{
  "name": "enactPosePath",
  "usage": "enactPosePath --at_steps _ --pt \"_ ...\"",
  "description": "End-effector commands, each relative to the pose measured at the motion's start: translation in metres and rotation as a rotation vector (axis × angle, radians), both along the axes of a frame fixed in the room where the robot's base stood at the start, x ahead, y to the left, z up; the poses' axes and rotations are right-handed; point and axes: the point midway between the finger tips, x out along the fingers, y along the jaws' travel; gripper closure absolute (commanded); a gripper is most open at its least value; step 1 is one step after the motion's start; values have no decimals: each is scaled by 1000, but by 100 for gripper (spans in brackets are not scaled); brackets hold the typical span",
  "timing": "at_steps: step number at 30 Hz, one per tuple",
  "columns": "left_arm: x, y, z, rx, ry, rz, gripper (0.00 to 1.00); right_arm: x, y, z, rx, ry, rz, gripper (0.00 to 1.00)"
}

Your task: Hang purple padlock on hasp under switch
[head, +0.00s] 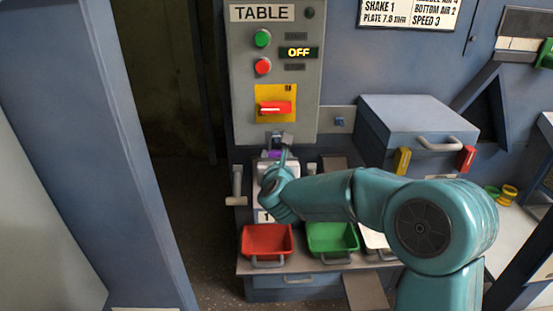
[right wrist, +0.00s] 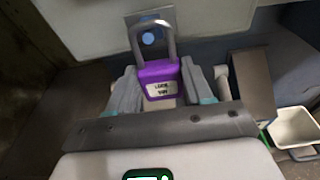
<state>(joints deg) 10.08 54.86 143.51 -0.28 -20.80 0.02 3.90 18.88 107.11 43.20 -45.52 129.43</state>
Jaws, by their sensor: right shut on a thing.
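The purple padlock (right wrist: 159,72) is upright in the right wrist view, with its grey shackle up and a white label on its body. My right gripper (right wrist: 160,85) is shut on its body from both sides. Behind the shackle is a grey hasp plate (right wrist: 133,21) with a blue round spot. I cannot tell whether the shackle passes through the hasp or is only in front of it. In the head view the padlock (head: 272,154) is a small purple patch, mostly hidden by my right arm, below the red switch (head: 274,107) on its yellow plate. My left gripper is not in view.
The grey TABLE panel (head: 240,75) carries green and red buttons and an OFF display. Below, a red bin (head: 266,241) and a green bin (head: 332,238) stand on a shelf. A blue-grey box (head: 415,115) with a handle is at the right. A dark doorway opens at the left.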

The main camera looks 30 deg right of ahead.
Motion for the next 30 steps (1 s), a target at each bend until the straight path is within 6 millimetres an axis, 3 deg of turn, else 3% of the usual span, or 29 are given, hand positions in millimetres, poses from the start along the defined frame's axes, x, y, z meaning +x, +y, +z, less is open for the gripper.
enactPosePath --at_steps 11,12,15,30 --pt "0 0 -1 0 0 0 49 0 0 0 0 -1 0 83" --pt "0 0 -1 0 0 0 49 0 0 0 0 -1 0 46" --pt "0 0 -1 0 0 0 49 0 0 0 0 -1 0 20" --pt "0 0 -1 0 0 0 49 0 0 -1 1 1 0 20"
